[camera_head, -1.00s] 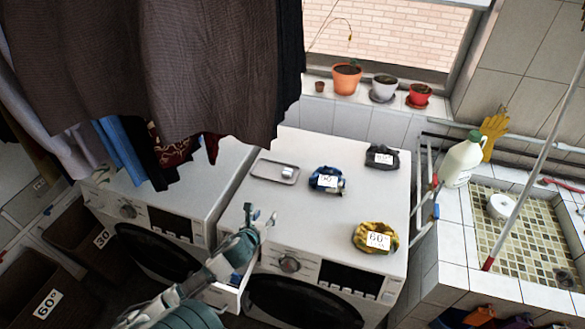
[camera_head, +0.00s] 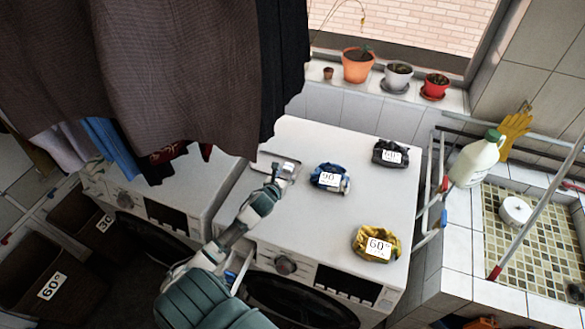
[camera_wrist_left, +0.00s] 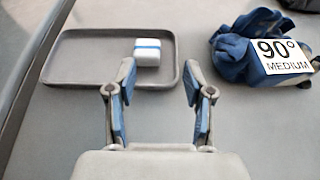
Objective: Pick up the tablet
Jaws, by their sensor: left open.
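The tablet (camera_wrist_left: 147,52) is a small white block with a blue stripe. In the left wrist view it rests on the grey tray (camera_wrist_left: 75,83), toward the tray's right end. My left gripper (camera_wrist_left: 160,72) is open, its two fingers apart at the tray's near right edge, with the tablet just beyond them and nothing held. In the head view the left gripper (camera_head: 284,172) is over the right part of the tray (camera_head: 262,167), on top of the washing machine. The gripper largely hides the tablet there. My right gripper is not in view.
A blue cloth bundle labelled 90° (camera_head: 330,178) lies right of the tray. A dark bundle (camera_head: 390,153) and a yellow one (camera_head: 376,244) lie farther right. Dark clothes (camera_head: 190,70) hang close above the left. The machine top (camera_head: 310,220) is clear in front of the bundles.

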